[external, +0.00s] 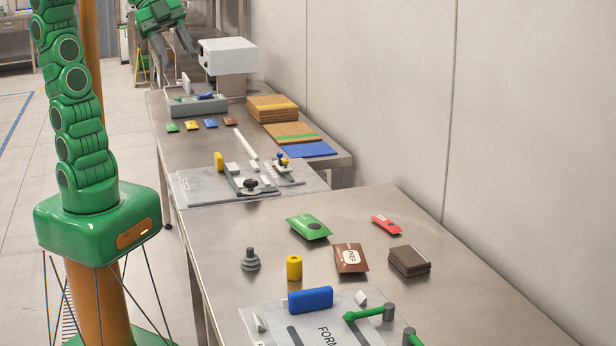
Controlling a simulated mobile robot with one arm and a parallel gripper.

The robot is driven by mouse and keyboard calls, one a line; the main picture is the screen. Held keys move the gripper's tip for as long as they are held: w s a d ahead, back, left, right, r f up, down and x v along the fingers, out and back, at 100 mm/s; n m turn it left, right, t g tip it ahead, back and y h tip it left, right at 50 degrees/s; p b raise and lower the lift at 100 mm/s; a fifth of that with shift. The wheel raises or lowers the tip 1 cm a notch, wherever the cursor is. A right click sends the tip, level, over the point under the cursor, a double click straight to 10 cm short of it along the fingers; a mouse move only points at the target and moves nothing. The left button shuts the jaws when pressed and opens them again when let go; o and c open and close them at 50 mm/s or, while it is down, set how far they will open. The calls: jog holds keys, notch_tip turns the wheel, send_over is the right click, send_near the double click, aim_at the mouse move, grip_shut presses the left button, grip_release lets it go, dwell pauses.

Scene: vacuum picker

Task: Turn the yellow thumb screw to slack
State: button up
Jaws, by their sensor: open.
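My gripper (173,47) is at the top of the view, green with two grey fingers spread apart and nothing between them. It hangs above the far end of the far table, well away from the grey fixture plate (205,187). On the right of that plate is a small mechanism with a blue part and a small yellow knob (284,156), which may be the yellow thumb screw; it is too small to tell. A yellow block (219,161) stands at the plate's left, and a yellow cylinder (294,268) stands on the near table. Neither clearly looks like a screw.
A black knob (250,185) and a white rod (245,143) are on or by the plate. A white box (229,57) and stacked boards (272,107) stand farther back. The near table (380,215) holds packets and a blue block (310,299). A wall runs along the right.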

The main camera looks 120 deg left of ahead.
jog(key=w+d+r+m+t+h, duration=0.1)
jog(key=w+d+r+m+t, duration=0.2)
jog(key=r, duration=0.4)
jog(key=w+d+r+m+t, duration=0.1)
jog(key=w+d+r, duration=0.1)
jog(key=w+r, duration=0.4)
jog(key=w+a+f+m+g+y, duration=0.1)
jog(key=w+a+f, duration=0.2)
jog(key=a+f, duration=0.5)
jog(key=w+a+f+m+g+y, duration=0.15)
jog(key=a+f, duration=0.25)
jog(key=a, duration=0.9)
jog(key=w+a+f+g+y, duration=0.1)
jog(key=w+a+f+g, duration=0.15)
jog(key=a+f, duration=0.6)
jog(key=m+g+h, duration=0.1)
jog(key=m+g, duration=0.3)
jog(key=g, duration=0.2)
send_near(285, 160)
jog(key=shift+a, duration=0.2)
jog(key=shift+s+f, duration=0.15)
jog(key=shift+s, duration=0.05)
jog(key=shift+f, duration=3.85)
